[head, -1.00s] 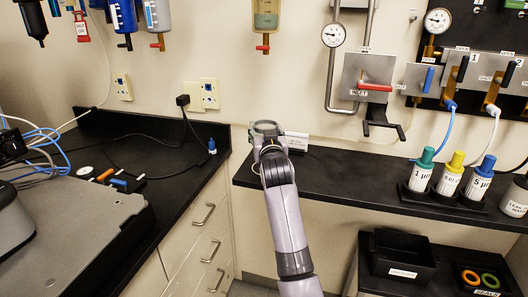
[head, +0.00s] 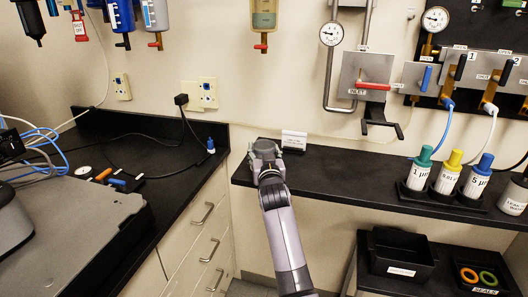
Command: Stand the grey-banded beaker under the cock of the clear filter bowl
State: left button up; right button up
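The clear filter bowl (head: 264,14) hangs on the back wall at the top centre of the head view, part filled with grey-green liquid. Its red cock (head: 261,47) points down, above the black shelf. My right gripper (head: 264,147) is low over the left end of this shelf, roughly below the cock and beside a white label card. Its fingers are small and partly hidden by its own wrist, so I cannot tell whether it is open or holds anything. I cannot make out the grey-banded beaker with certainty. My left gripper is out of view.
The black shelf (head: 345,166) is clear right of the card (head: 294,140) up to a rack of labelled bottles (head: 446,178). A white labelled container (head: 514,196) stands at its right end.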

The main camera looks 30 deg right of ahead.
jog(key=o, duration=0.4)
jog(key=shift+o, duration=0.2)
jog(key=shift+r, duration=0.15)
